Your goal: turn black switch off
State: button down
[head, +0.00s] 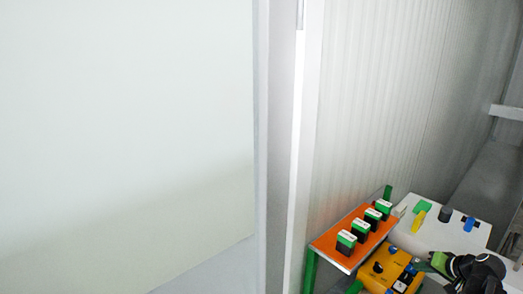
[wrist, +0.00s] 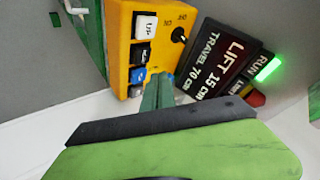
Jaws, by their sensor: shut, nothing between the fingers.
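The black switch (wrist: 180,35) is a round knob on the yellow control box (wrist: 118,40), beside small ON and OFF labels. A pale mark shows on the knob, but I cannot tell which label it points to. My gripper (wrist: 158,90) has its green fingers closed together and empty. In the wrist view its tips are just below the switch in the picture, near the box's lower right edge; contact is unclear. The yellow box also shows at the bottom right of the head view (head: 370,277), with my gripper (head: 432,262) at its right side.
White, black and blue buttons (wrist: 144,27) line the box's left side. A black LIFT/TRAVEL sign (wrist: 215,60) and a lit green lamp (wrist: 268,68) stand right of it. An orange shelf (head: 328,243) holds several green-and-black blocks. A white table (head: 470,238) carries small objects.

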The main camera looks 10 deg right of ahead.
aim_at(377, 268)
jog(key=k, duration=0.9)
